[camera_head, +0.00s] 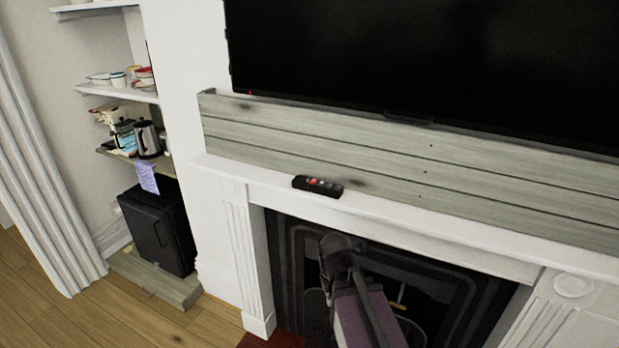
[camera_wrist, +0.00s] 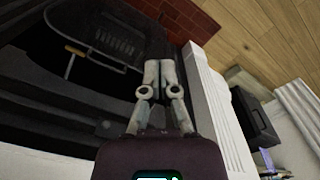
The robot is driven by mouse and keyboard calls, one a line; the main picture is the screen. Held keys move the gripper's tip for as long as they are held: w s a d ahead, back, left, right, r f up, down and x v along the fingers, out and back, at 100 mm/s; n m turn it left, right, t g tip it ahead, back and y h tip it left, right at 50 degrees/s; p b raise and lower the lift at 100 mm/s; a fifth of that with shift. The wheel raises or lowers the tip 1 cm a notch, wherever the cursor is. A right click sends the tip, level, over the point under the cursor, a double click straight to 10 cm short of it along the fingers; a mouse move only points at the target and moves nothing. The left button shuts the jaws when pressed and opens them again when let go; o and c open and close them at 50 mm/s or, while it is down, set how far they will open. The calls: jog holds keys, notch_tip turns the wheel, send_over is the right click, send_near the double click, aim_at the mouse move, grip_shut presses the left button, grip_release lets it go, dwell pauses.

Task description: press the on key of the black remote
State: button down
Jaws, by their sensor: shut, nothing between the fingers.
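The black remote (camera_head: 318,186) lies on the white mantel shelf (camera_head: 400,212), near its left part. It has red and light keys on top; which one is the on key is too small to tell. My arm is in front of the fireplace, below the mantel, and its end is hard to make out in the head view. In the wrist view my gripper (camera_wrist: 160,66) is shut and empty, with its two fingers together in front of the dark fireplace. The remote does not show in the wrist view.
A large black television (camera_head: 430,60) hangs above a grey wooden board (camera_head: 400,160) behind the mantel. The fireplace (camera_head: 300,250) opens below. At the left are shelves with a kettle (camera_head: 147,138) and a black box (camera_head: 155,230). The mantel right of the remote is clear.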

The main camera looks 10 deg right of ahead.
jog(key=shift+w+d, duration=0.15)
notch_tip(320, 180, up, 32)
jog(key=m+t+h+p, duration=0.2)
jog(key=t+h+p, duration=0.45)
jog(key=p, duration=1.95)
send_over(313, 181)
jog(key=g+h, duration=0.1)
jog(key=shift+f, duration=0.25)
jog(key=shift+f, duration=0.1)
notch_tip(313, 181, down, 9)
jog(key=b, duration=0.9)
jog(key=shift+r, duration=0.2)
jog(key=shift+f, duration=0.1)
jog(key=shift+f+b, duration=0.3)
jog(key=shift+b, duration=0.1)
